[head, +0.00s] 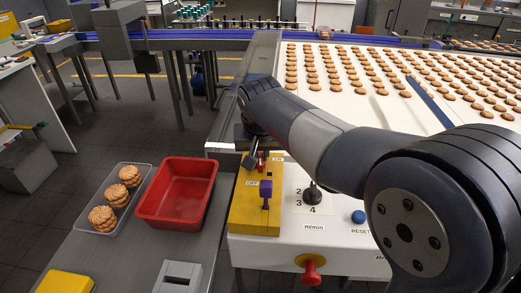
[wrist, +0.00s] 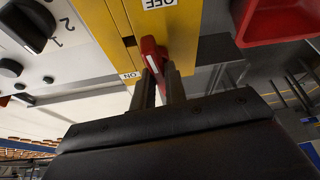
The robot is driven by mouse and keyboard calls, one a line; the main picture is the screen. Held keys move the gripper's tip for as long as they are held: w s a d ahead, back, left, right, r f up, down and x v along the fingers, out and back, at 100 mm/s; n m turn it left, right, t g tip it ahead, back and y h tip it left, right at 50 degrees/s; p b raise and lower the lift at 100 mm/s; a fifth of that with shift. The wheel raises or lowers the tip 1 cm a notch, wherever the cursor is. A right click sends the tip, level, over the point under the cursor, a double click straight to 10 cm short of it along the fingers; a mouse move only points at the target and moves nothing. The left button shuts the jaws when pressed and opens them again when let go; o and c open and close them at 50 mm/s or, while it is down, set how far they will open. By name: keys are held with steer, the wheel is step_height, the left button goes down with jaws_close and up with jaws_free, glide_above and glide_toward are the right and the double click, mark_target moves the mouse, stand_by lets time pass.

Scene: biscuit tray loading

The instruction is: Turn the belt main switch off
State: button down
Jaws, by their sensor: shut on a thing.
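The belt main switch is a red lever (head: 261,161) on the yellow box (head: 245,214) at the front left of the machine. In the head view the lever is near the ON label (head: 277,160), with the OFF label (head: 252,183) closer to me. In the wrist view the red lever (wrist: 150,50) stands between the ON label (wrist: 130,76) and the OFF label (wrist: 159,3). My gripper (wrist: 160,75) is shut on the lever, one finger on each side. The fingers hide part of the lever.
A white panel with a black dial (head: 313,193), a blue reset button (head: 358,216) and a red knob (head: 311,274) is to the right. A red bin (head: 147,206) and a clear biscuit tray (head: 92,197) are left.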

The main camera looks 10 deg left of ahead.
steer(key=shift+m, duration=0.7)
steer(key=shift+h, duration=0.3)
steer(key=c, duration=1.4)
jaws_free()
steer(key=shift+c, duration=0.2)
steer(key=v, duration=1)
steer(key=shift+r+p, duration=0.3)
steer(key=shift+r, duration=0.1)
steer(key=shift+s, duration=0.15)
steer(key=x, duration=1.1)
